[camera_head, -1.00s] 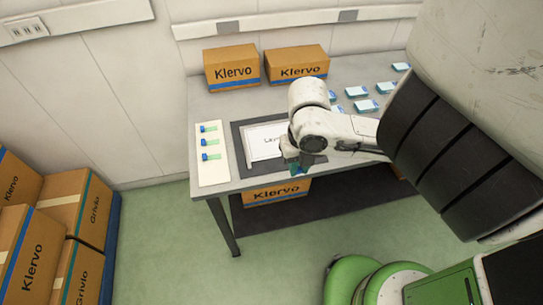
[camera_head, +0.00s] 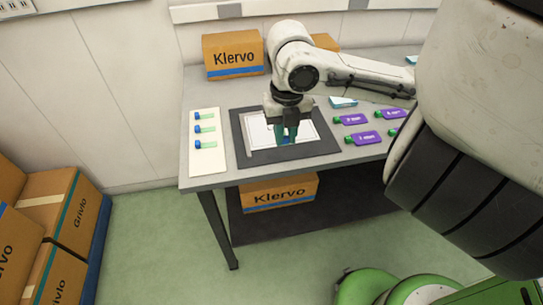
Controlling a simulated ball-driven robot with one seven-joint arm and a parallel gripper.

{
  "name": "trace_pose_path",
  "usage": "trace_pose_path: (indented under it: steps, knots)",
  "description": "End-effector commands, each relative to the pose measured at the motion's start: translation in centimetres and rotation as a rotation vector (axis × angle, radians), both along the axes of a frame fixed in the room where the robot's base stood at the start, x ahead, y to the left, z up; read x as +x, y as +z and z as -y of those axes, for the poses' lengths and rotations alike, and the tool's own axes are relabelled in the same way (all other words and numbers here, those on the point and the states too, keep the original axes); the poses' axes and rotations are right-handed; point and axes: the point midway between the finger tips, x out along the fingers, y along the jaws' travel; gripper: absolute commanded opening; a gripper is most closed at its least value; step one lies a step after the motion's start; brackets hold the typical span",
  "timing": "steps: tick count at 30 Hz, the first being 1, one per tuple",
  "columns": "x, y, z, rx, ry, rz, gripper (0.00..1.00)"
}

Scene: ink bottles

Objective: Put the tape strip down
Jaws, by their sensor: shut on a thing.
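My gripper (camera_head: 284,133) points down over the dark mat (camera_head: 242,150) on the table. It is shut on a small green-and-blue piece, which looks like the tape strip (camera_head: 287,143); the fingers partly hide it. The piece is over the near part of the white sheet (camera_head: 258,133) on the mat. I cannot tell whether it touches the sheet.
Purple-labelled items with green ends (camera_head: 363,138) lie right of the mat, with a light-blue one (camera_head: 343,102) behind. A Klervo carton (camera_head: 233,55) stands at the back; another (camera_head: 278,191) is under the table. More cartons (camera_head: 73,222) are stacked at the left.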

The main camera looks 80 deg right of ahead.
Motion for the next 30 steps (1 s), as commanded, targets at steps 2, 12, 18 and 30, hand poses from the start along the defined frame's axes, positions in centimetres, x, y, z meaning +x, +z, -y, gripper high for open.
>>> trace_pose_path:
  steps: [2,12,18,30]
  knots:
    - [0.4,-0.9,0.3,-0.003,0.003,0.000,0.10]
    - [3.2,-4.8,3.1,0.002,0.001,0.000,0.10]
    - [3.7,-5.8,3.6,0.002,0.001,0.001,0.10]
    - [3.9,-9.2,3.9,-0.001,0.001,0.001,0.10]
